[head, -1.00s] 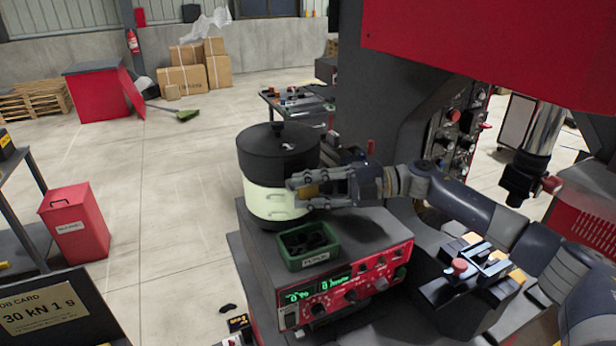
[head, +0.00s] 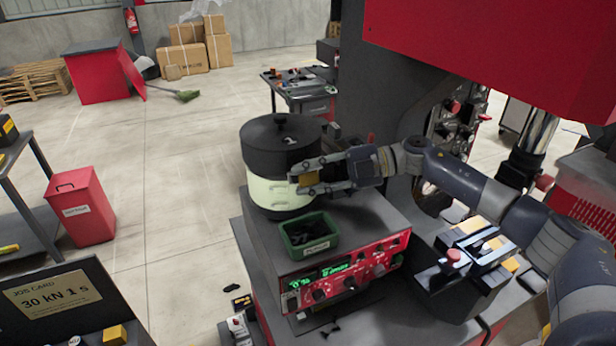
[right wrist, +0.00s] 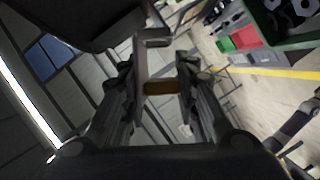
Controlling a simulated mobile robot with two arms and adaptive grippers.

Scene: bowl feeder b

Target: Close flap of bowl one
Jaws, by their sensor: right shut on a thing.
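The bowl (head: 262,185) is a round drum with a pale green band and a black lid (head: 268,132) with a knob. It stands upright on the grey and red control box. My right gripper (head: 308,178) is at the bowl's right side, its fingers spanning a small yellow-brown flap (right wrist: 160,87). The right wrist view shows this flap between the two fingertips, and the gripper is shut on it. How the flap joins the bowl is hidden. My left gripper is not in view.
A green bin (head: 310,246) with dark parts sits in front of the bowl on the control box (head: 340,277). A large red and grey press (head: 500,45) stands behind my right arm. A red bin (head: 80,208) stands on the floor at left. Open floor lies left of the bowl.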

